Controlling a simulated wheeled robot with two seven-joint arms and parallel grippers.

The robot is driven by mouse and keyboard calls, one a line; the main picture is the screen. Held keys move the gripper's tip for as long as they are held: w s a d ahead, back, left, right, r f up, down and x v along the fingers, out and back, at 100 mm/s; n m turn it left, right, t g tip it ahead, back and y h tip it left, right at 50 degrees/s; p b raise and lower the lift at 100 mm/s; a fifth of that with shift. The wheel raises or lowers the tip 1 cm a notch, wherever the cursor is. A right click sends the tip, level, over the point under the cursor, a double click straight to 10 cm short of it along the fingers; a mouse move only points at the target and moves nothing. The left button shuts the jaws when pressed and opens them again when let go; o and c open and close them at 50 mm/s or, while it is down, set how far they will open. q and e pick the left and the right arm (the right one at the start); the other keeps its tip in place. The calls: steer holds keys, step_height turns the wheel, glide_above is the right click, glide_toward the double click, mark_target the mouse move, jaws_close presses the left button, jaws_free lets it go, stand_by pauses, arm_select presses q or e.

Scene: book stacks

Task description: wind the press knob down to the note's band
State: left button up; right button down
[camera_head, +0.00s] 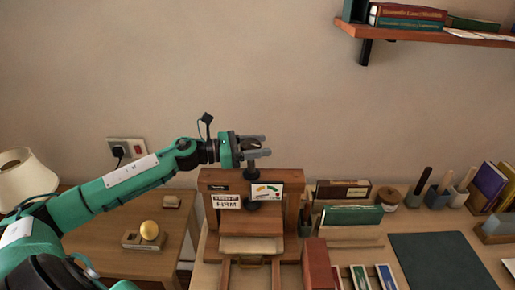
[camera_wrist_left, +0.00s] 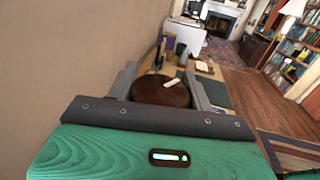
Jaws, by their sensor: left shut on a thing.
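The wooden book press (camera_head: 292,180) stands on the desk, with a black screw (camera_head: 252,172) through its top beam and a black foot below. A white note (camera_head: 227,202) on its front reads something like "PRESS IT FIRM". Beside the note is a white dial card (camera_head: 267,190) with coloured bands; its pointer reading is too small to tell. My left gripper (camera_head: 258,144) is above the beam, shut on the press knob. In the left wrist view the round dark brown knob (camera_wrist_left: 160,91) sits between the two grey fingers (camera_wrist_left: 163,84). My right gripper is not in view.
Right of the press are books (camera_head: 342,190), a dark green mat (camera_head: 440,262) and pots of tools. A shelf (camera_head: 430,32) hangs at upper right.

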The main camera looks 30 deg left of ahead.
arm_select(q)
steer(key=shift+w+a+r, duration=0.1)
steer(key=shift+r, duration=0.2)
steer(key=o, duration=1)
steer(key=shift+c, duration=0.2)
steer(key=shift+f, duration=0.15)
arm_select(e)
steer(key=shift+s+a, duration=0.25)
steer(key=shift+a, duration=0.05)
arm_select(q)
steer(key=shift+f, duration=0.1)
